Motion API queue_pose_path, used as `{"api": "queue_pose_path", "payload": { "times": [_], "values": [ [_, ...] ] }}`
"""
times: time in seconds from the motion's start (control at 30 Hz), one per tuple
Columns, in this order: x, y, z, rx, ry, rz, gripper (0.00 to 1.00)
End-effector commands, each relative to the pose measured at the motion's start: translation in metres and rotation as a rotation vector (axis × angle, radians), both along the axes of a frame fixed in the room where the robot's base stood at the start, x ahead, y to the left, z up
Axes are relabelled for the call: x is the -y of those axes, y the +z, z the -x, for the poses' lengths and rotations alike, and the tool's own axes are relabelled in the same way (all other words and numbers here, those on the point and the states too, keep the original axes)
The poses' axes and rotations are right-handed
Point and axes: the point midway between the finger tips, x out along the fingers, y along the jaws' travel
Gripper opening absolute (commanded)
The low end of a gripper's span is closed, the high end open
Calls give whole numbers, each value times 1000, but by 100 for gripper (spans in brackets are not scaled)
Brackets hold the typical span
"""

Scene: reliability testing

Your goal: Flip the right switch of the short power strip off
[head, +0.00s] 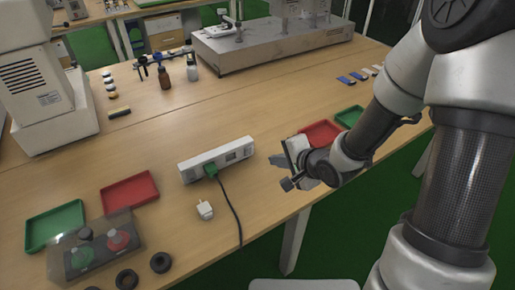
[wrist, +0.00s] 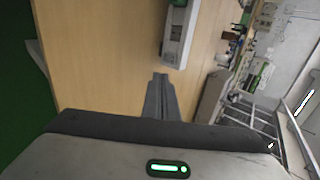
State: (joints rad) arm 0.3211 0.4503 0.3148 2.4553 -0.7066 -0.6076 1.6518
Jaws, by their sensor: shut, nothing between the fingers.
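The short power strip (head: 188,170) is a white bar lying on the wooden table, near the middle of the head view. A green plug with a dark cord sits in it, and dark switch or socket areas show toward its right end. The strip also shows at the top of the wrist view (wrist: 176,40), ahead of the fingertips. My gripper (head: 274,161) is to the right of the strip, apart from it, its fingers pointing left toward it. In the wrist view my gripper (wrist: 160,78) has its fingers together and empty. The exact switch positions are too small to tell.
A white adapter (head: 205,209) lies in front of the strip, beside the cord (head: 229,205). A red tray (head: 129,191) and a green tray (head: 55,226) lie left. Another red tray (head: 320,133) is behind my gripper. The table behind the strip is mostly clear.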

Motion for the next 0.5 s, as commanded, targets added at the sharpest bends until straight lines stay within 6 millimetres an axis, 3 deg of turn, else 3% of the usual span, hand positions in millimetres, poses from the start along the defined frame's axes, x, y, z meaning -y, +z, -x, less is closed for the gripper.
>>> {"api": "queue_pose_path", "payload": {
  "times": [0.27, 0.5],
  "values": [
    [-2, -4, -3, 0, 1, 2, 0],
    [-20, -32, -27, -2, 5, 3, 0]
  ]
}}
